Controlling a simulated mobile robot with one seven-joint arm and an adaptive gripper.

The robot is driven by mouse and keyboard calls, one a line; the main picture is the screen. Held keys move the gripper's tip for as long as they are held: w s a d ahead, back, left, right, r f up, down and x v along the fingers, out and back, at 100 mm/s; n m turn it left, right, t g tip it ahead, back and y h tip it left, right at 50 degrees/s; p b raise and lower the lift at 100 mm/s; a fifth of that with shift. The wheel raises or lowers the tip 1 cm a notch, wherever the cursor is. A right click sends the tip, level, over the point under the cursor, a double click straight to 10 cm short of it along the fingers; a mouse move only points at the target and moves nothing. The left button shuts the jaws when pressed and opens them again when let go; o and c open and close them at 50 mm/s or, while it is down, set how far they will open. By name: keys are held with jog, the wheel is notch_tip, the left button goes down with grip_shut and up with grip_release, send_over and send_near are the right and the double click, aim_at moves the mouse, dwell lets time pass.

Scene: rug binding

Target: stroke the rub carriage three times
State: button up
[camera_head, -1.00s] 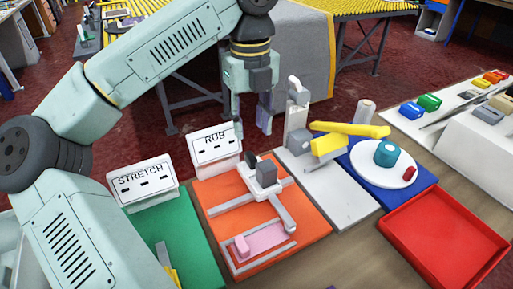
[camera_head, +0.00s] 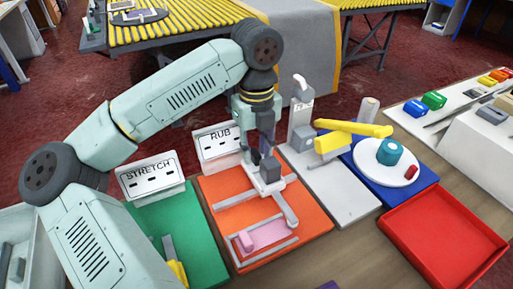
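A pink strip (camera_head: 268,235) lies in a grey frame at the front of this board. My gripper (camera_head: 263,153) points down right at the carriage, its fingers beside or just above the grey block. The fingers overlap the block in this view, so I cannot tell whether they touch it or are closed on it.
The "RUB" sign (camera_head: 217,146) stands close on the left of my gripper. A grey post (camera_head: 301,112) and yellow lever (camera_head: 352,128) stand to the right. A green board (camera_head: 187,225) with the "STRETCH" sign (camera_head: 150,177) lies left. A red tray (camera_head: 443,236) is front right.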

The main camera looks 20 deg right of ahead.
grip_shut()
dwell(0.4)
jog(key=shift+a, duration=0.1)
